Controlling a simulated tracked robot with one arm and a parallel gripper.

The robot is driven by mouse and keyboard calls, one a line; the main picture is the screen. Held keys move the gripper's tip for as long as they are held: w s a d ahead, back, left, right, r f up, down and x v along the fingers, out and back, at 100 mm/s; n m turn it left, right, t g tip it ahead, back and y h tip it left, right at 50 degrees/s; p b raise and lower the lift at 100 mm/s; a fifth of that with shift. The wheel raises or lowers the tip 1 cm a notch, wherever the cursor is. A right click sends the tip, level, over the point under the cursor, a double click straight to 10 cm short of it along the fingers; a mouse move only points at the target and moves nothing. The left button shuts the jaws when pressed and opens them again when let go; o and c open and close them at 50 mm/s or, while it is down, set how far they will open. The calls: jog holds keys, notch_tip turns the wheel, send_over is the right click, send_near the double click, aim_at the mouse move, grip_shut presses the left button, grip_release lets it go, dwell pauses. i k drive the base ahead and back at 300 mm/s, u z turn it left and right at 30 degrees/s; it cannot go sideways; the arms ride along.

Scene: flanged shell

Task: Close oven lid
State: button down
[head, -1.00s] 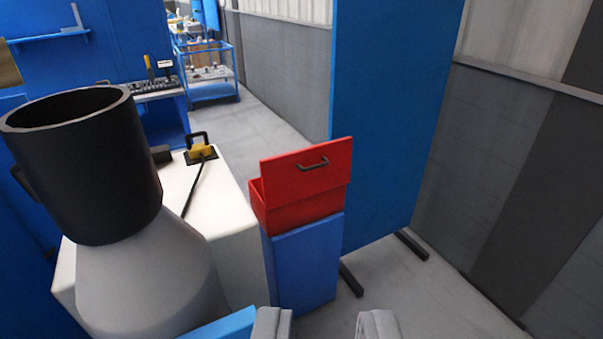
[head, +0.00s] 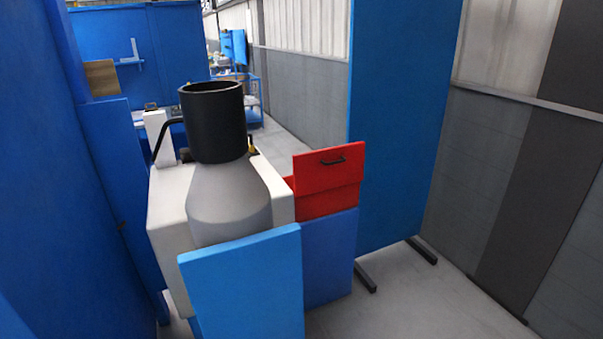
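A red box (head: 325,204) sits on a blue stand (head: 331,258) right of centre. Its red lid (head: 312,177) stands raised and tilted up, with a black handle (head: 333,161) near its top. I take this box to be the oven. Its inside is hidden behind the lid. My gripper is not in view, so its opening and its distance from the lid do not show.
A grey cone (head: 228,200) with a black cylinder (head: 213,130) on top stands by a white machine (head: 165,225) to the left. A light blue panel (head: 245,288) stands in front. A tall blue partition (head: 400,130) is at right. Grey floor is free at lower right.

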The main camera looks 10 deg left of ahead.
aim_at(315, 171)
jog(key=z, duration=0.65)
jog(key=i, duration=2.15)
jog(key=u, duration=0.5)
